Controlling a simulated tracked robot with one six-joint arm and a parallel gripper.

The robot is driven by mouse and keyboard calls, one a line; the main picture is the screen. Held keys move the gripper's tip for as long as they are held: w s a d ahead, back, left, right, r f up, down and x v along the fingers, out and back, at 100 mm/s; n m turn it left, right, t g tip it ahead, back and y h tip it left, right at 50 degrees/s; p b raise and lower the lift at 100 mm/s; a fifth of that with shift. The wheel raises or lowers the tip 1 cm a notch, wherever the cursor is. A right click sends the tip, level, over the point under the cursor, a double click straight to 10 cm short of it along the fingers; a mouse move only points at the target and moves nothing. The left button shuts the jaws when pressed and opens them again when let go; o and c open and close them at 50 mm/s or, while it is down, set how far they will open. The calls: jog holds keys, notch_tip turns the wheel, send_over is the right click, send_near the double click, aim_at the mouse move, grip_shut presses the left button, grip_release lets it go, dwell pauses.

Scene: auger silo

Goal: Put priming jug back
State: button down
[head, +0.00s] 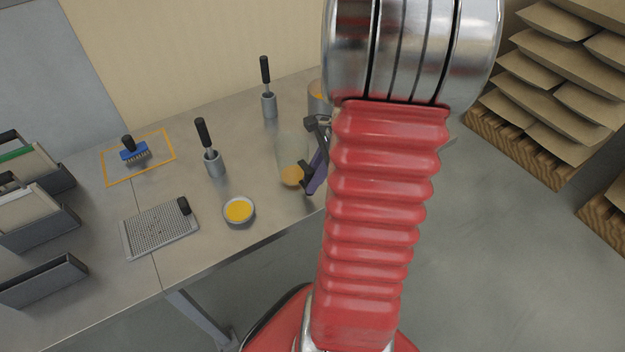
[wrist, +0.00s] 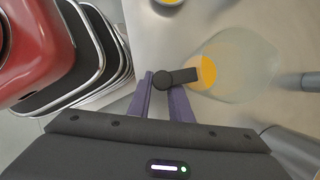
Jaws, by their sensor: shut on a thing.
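The priming jug (head: 293,150) is a clear vessel with orange-yellow contents at its bottom, near the right end of the metal bench in the head view. It also shows in the wrist view (wrist: 242,65), with its dark handle (wrist: 183,76) toward my gripper. My gripper (wrist: 163,88) has its purple fingers shut on that handle. In the head view my gripper (head: 316,165) is at the jug's right side, partly hidden by my red arm. I cannot tell whether the jug touches the bench.
On the bench (head: 190,265) are a bowl of yellow material (head: 239,211), a perforated plate (head: 158,231), two black-handled tools in grey cups (head: 214,164) (head: 269,104), and a blue brush (head: 134,152) inside an orange outline. Grey bins (head: 40,232) stand left. Stacked sacks (head: 545,90) stand right.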

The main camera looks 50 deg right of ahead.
jog(key=shift+f, duration=0.45)
jog(key=c, duration=1.6)
grip_release()
jog(key=v, duration=1.2)
